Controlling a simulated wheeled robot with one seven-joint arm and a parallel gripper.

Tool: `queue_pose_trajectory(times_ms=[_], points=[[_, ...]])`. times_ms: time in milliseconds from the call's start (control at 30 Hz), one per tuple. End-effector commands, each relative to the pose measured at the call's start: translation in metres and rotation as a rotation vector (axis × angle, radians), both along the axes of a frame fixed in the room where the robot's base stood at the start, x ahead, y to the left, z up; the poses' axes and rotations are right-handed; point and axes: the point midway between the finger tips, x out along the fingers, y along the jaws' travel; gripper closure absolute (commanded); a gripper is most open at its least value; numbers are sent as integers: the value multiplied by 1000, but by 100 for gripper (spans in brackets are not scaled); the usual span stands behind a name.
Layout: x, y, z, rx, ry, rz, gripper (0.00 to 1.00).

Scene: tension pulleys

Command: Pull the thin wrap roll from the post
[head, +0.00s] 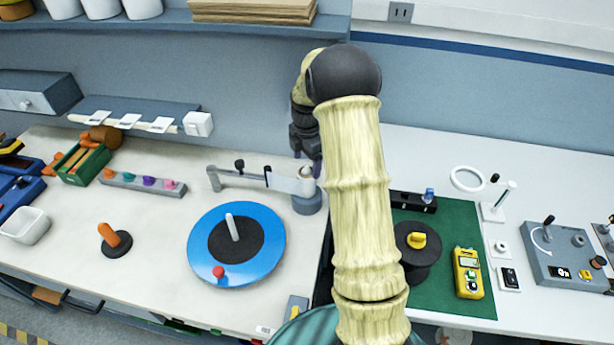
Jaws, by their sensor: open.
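My gripper (306,162) is open and points down at the back middle of the bench. Its fingers are over a short upright piece with a pale, narrow top (306,173), which appears to be the thin wrap roll on its post. The post's round blue-grey base (307,204) shows below. The fingertips are close to the pale top, but I cannot tell whether they touch it. A white strip (283,182) runs from this piece leftward to a grey bar (240,178). My arm covers the area just right of the base.
A blue disc (262,262) with a black centre and upright white pin lies in front. An orange peg (110,235) stands left. Right of my arm are a green mat (440,285), a black spool (418,265), a yellow meter (468,272) and a white ring (467,178).

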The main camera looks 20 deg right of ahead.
Motion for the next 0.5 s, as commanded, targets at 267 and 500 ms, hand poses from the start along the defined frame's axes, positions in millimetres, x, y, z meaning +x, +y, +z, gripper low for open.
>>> queue_pose_trajectory(times_ms=[267,500], points=[[-1,-1,-44,0,5,-2,22],[-1,0,-71,0,2,0,22]])
